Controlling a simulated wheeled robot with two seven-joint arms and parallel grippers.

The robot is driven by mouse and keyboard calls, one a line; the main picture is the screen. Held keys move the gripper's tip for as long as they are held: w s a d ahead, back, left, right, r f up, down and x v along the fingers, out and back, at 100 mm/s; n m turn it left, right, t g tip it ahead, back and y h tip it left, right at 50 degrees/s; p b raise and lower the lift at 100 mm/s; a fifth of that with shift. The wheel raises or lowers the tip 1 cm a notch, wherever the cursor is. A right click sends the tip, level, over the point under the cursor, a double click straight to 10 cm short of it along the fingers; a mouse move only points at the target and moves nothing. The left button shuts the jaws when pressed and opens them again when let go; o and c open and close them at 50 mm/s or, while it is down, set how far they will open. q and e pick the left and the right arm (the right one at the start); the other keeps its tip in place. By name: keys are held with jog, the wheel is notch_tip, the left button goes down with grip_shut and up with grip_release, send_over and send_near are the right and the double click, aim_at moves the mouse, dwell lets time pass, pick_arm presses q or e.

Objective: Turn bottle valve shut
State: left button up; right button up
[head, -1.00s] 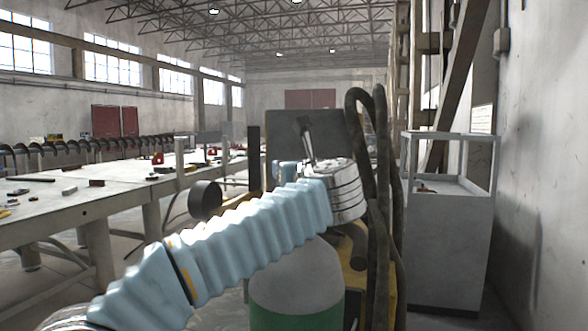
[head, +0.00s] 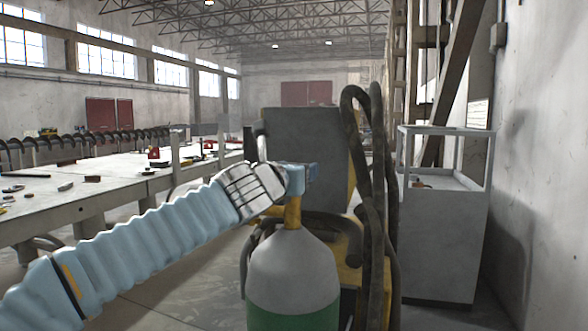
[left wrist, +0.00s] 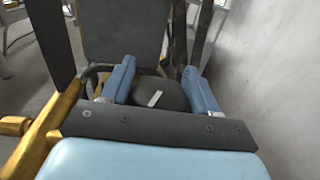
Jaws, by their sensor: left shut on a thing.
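The bottle (head: 292,268), grey-white above and green below, stands upright in front of me. Its brass valve neck (head: 292,211) rises from the top. My left gripper (head: 303,174) reaches in from the left at the top of this neck and hides most of the valve. In the left wrist view, the blue fingers of my left gripper (left wrist: 160,86) sit on either side of a dark round valve knob (left wrist: 172,98) with a white mark, and are shut on it. Brass valve parts (left wrist: 42,130) show at the left there. My right gripper is out of view.
A grey upright panel (head: 305,150) stands behind the bottle on a yellow cart (head: 346,262). Dark hoses (head: 372,190) hang right of the bottle. A grey cabinet (head: 443,240) stands further right by the wall. A long workbench (head: 40,210) with tools runs along the left.

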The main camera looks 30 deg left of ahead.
pick_arm(q)
jog(key=shift+s+r+m+h, duration=0.1)
jog(key=shift+r+m+h, duration=0.15)
jog(key=shift+h, duration=0.25)
jog(key=shift+r+m+h, duration=0.1)
jog(key=shift+m+h, duration=0.15)
jog(key=shift+h, duration=0.25)
jog(key=shift+d+m+h, duration=0.1)
jog(key=shift+m+h, duration=0.2)
jog(key=shift+h, duration=0.2)
jog(key=o, duration=0.9)
jog(key=shift+o, duration=0.2)
jog(key=shift+f, duration=0.15)
